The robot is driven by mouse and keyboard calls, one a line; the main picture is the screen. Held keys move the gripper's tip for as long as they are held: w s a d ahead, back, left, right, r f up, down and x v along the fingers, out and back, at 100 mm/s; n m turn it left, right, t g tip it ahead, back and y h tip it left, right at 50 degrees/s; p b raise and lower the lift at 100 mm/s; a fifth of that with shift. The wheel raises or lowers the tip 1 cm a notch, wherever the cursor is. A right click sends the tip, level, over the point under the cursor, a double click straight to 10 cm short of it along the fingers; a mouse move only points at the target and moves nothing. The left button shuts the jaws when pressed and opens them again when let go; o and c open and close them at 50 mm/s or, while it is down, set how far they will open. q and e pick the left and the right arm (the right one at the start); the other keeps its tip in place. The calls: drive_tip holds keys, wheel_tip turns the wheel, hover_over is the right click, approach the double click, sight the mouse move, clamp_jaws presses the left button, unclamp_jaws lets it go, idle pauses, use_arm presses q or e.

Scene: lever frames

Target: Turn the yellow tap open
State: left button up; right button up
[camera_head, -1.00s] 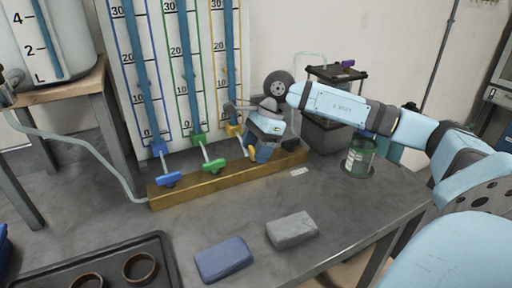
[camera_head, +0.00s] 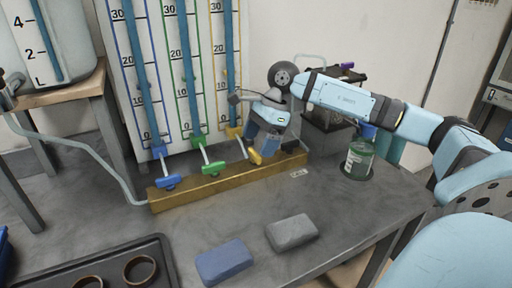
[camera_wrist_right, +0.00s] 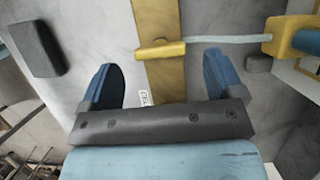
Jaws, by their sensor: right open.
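The yellow tap (camera_head: 255,156) sits at the right part of a brass-coloured bar, below the yellow-marked gauge tube. In the right wrist view the yellow tap handle (camera_wrist_right: 160,50) lies between and ahead of the two blue fingers. My right gripper (camera_head: 262,150) is open around the handle's area, one finger on each side with gaps. I cannot tell whether either finger touches it. A pale tube runs from the tap to a yellow fitting (camera_wrist_right: 283,36). My left gripper is not in view.
The green tap (camera_head: 212,168) and blue tap (camera_head: 168,182) stand to the left on the same bar (camera_head: 225,181). A green jar (camera_head: 359,158) is at the right. Blue (camera_head: 224,262) and grey (camera_head: 292,232) blocks and a dark tray (camera_head: 160,262) lie in front.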

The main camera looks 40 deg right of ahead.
drive_tip(key=p+v, duration=0.1)
drive_tip(key=v, duration=0.9)
drive_tip(key=shift+r, duration=0.4)
drive_tip(key=shift+d, duration=0.1)
